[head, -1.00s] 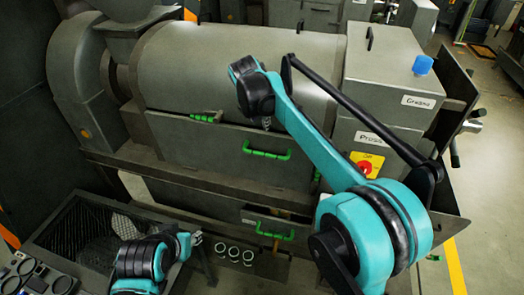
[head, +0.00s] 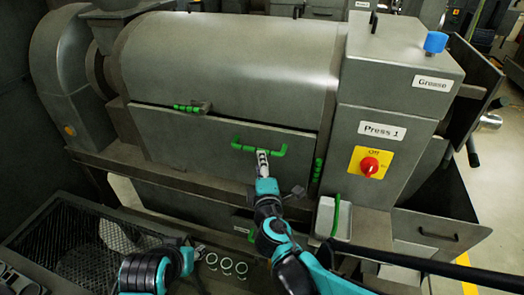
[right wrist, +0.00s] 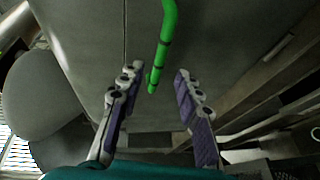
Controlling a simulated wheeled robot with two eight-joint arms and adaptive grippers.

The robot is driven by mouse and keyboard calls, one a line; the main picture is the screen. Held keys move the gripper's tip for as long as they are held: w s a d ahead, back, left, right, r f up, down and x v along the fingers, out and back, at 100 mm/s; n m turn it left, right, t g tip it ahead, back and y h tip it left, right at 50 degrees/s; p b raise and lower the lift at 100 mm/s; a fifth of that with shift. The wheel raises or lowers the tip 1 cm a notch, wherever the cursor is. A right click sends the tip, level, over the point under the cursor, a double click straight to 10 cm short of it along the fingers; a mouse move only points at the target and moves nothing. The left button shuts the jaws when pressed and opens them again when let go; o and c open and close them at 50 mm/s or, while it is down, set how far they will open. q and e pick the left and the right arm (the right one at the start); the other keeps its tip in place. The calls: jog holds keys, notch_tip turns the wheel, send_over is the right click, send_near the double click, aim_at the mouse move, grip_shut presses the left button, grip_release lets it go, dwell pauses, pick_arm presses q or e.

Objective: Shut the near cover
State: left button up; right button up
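The near cover (head: 215,135) is a flat dark grey panel on the front of Press 1, below the rounded drum. A green bar handle (head: 258,148) is fixed to it; the bar also shows in the right wrist view (right wrist: 167,35). I cannot tell how far the cover stands open. My right gripper (head: 263,160) is just below the handle in the head view. In the right wrist view (right wrist: 153,82) its fingers are apart and empty, with the bar's end between and beyond the fingertips. My left gripper (head: 190,250) is low at the left, away from the cover; its fingers are unclear.
A yellow switch plate with a red knob (head: 369,166) is on the press box, right of the cover. A grey mesh-lined bin (head: 40,228) and several white rings (head: 226,264) lie below.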

jog(key=w, duration=0.2)
jog(key=w+b, duration=0.1)
jog(key=w, duration=0.2)
jog(key=w+f, duration=0.1)
jog(key=w, duration=0.1)
jog(key=shift+w+a, duration=0.2)
jog(key=shift+a, duration=0.15)
jog(key=shift+r, duration=0.1)
grip_shut()
